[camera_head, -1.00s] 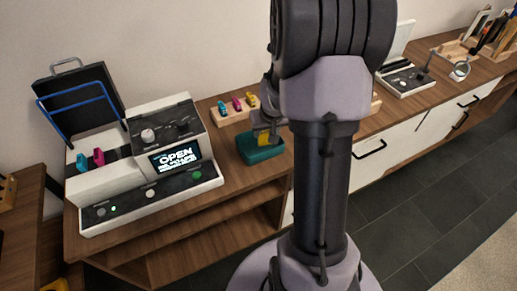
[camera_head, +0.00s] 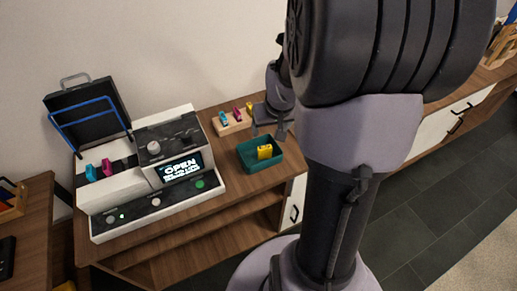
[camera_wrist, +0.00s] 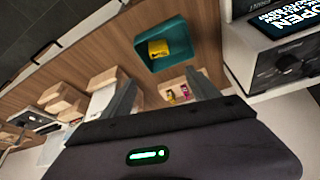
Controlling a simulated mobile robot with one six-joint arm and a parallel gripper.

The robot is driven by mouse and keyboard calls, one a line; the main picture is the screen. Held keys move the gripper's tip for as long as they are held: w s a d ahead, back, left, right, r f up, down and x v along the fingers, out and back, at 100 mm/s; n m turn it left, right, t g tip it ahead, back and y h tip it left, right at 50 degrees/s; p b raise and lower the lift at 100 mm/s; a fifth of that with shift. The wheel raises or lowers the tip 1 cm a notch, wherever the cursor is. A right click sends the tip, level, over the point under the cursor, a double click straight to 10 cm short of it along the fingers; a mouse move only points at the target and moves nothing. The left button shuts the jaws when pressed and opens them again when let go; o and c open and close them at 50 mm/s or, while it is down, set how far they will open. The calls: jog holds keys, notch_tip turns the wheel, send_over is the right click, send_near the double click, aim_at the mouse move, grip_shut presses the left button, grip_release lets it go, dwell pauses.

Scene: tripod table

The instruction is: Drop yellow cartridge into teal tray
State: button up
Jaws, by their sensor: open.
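The yellow cartridge (camera_head: 265,152) lies inside the teal tray (camera_head: 247,165) on the wooden counter, to the right of the printer-like machine. In the wrist view the yellow cartridge (camera_wrist: 158,48) rests on the floor of the teal tray (camera_wrist: 146,62), apart from my fingers. My gripper (camera_head: 268,131) is raised just behind the tray in the head view. In the wrist view my gripper (camera_wrist: 158,98) has its two fingers spread wide with nothing between them.
A white and black machine (camera_head: 160,165) with an "OPEN" screen stands left of the tray. A wooden holder (camera_head: 232,125) with small coloured cartridges sits behind the tray. My arm hides much of the counter's right side. Wooden blocks (camera_wrist: 65,98) show in the wrist view.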

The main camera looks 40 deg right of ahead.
jog(key=p+v, duration=0.1)
jog(key=v, duration=0.4)
jog(key=a+r+t+y, duration=0.1)
jog(key=a+r, duration=0.5)
jog(key=a, duration=0.5)
jog(key=s+a+r+y, duration=0.1)
jog(key=s+a+r, duration=0.1)
jog(key=s+a, duration=0.3)
jog(key=s+a+r+y, duration=0.2)
jog(key=s+a, duration=0.4)
jog(key=a, duration=0.5)
jog(key=shift+a+r+n+t, duration=0.15)
jog(key=shift+r+n+t, duration=0.2)
jog(key=shift+n+t, duration=0.05)
